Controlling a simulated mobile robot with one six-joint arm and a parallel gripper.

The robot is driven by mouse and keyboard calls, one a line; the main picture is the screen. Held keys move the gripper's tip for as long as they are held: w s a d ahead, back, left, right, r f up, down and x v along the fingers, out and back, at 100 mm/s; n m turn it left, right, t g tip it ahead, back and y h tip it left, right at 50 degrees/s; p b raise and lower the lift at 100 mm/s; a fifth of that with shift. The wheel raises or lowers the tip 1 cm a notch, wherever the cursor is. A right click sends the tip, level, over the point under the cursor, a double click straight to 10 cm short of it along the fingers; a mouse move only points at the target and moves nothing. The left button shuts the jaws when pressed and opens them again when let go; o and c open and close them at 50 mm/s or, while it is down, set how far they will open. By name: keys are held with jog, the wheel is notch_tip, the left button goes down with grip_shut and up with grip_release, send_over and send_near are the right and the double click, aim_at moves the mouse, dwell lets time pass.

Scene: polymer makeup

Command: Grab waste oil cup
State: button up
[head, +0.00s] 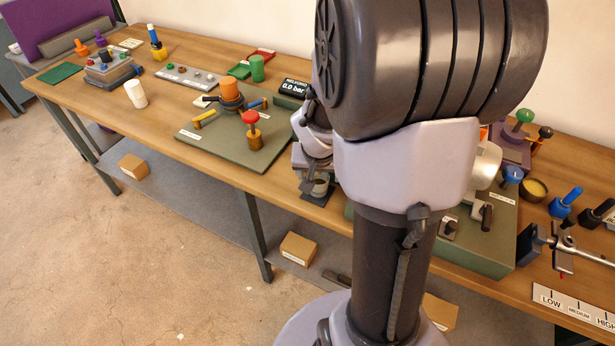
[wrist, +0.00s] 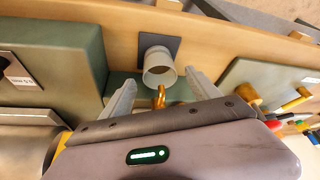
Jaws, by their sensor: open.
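A small pale grey cup (wrist: 158,64), which looks like the waste oil cup, stands on a dark square pad (wrist: 147,40) near the bench edge in the wrist view. In the head view the cup (head: 320,188) shows low beside my arm, partly covered by my gripper. My gripper (wrist: 160,80) is open, with one pale finger on each side of the cup's near end. The fingers appear apart from it. A golden hooked spout (wrist: 159,97) sits between the fingers, close to the cup. My arm hides part of the bench here in the head view.
A green base plate (head: 190,134) with a red-topped valve (head: 251,132) lies left of my gripper. A green block (head: 497,240) stands to the right. A white cylinder (head: 135,93) stands farther left. The wooden bench edge runs close by the cup.

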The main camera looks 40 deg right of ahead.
aim_at(319, 178)
jog(key=x, duration=0.3)
jog(key=shift+b, duration=0.4)
jog(key=shift+r, duration=0.15)
jog(key=shift+c, duration=0.4)
grip_shut()
